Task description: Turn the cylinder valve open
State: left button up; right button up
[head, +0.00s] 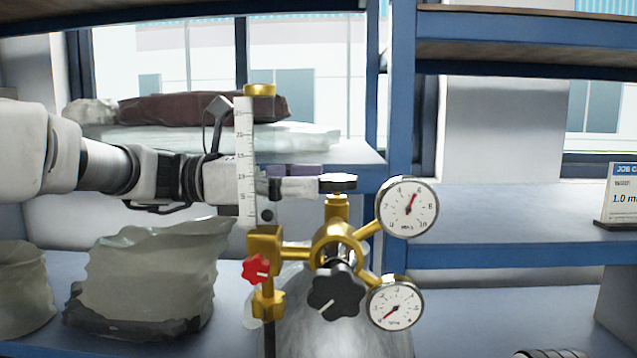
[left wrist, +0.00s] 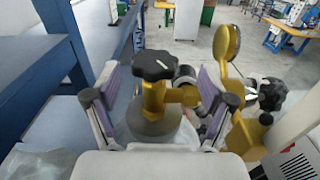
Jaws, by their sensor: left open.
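The cylinder valve has a black knob (head: 338,183) with a white mark on top of an upright brass stem (head: 338,208). Below it stands the grey cylinder (head: 345,338), mostly hidden by the regulator. My left gripper (head: 308,186) reaches in from the left at knob height, partly behind the flow tube. In the left wrist view the black knob (left wrist: 154,65) and brass valve body (left wrist: 155,100) lie between my two open fingers (left wrist: 158,88), with gaps on both sides. The fingers do not appear to touch the knob. My right gripper is not in view.
The scaled flow tube (head: 245,160), red knob (head: 256,268), black regulator knob (head: 335,290), upper gauge (head: 408,207) and lower gauge (head: 395,303) crowd around the valve. Sacks (head: 150,275) stand on the blue shelf at left. The shelf at right (head: 510,220) is mostly clear.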

aim_at(337, 177)
pick_arm(q)
jog(key=d, duration=0.3)
jog(key=shift+w+p, duration=0.1)
jog(key=shift+p, duration=0.3)
jog(key=shift+w+d+f, duration=0.2)
jog(key=shift+w+d, duration=0.05)
jog(key=shift+w, duration=0.15)
jog(key=shift+s+d, duration=0.2)
jog(key=shift+s+r, duration=0.1)
jog(key=c, duration=0.9)
jog(key=shift+c, duration=1.3)
jog(key=shift+r+g+p, duration=0.15)
jog(key=shift+g+p, duration=0.15)
jog(key=shift+p, duration=0.6)
jog(key=shift+f+m, duration=0.25)
jog(key=shift+m, duration=0.05)
